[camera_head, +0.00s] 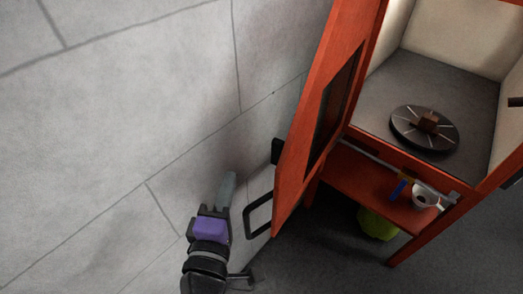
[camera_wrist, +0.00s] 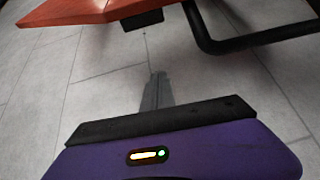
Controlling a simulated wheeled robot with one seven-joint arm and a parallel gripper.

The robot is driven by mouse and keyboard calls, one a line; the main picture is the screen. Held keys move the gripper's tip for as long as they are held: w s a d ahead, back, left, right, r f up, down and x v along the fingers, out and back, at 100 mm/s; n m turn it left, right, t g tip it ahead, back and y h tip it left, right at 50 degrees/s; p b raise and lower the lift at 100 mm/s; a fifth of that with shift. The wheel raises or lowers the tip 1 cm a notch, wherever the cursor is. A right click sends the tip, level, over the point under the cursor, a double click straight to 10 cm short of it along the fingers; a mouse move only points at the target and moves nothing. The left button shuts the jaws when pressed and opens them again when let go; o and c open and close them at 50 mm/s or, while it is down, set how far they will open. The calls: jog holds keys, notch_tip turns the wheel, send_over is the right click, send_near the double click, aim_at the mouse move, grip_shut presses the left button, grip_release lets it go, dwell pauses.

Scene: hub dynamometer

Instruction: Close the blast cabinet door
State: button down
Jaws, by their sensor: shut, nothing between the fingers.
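The orange-red blast cabinet (camera_head: 378,139) stands at the right in the head view. Its door (camera_head: 307,139) is swung wide open to the left, with a dark window and a black handle (camera_head: 256,215) near its lower free edge. My gripper (camera_head: 228,178) is shut and empty, left of the handle and apart from it, between the door and the wall. In the wrist view my gripper's fingers (camera_wrist: 156,82) point ahead, with the door (camera_wrist: 85,11) at the upper left and the handle (camera_wrist: 225,45) at the upper right.
A grey block wall (camera_head: 130,100) fills the left side, close to my gripper. Inside the cabinet lies a dark round turntable (camera_head: 410,135) with a brown block (camera_head: 429,121). A white cup (camera_head: 424,197) sits on the lower shelf (camera_head: 365,180). A yellow-green object (camera_head: 376,225) lies below.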

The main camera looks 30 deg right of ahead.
jog(key=w+d+r+m+g+h+p, duration=0.1)
jog(key=w+d+r+h+p, duration=0.1)
jog(key=d, duration=0.7)
jog(key=shift+w+d+p, duration=0.2)
jog(key=shift+w+p, duration=0.05)
jog(key=shift+p, duration=0.3)
jog(key=shift+s+r, duration=0.1)
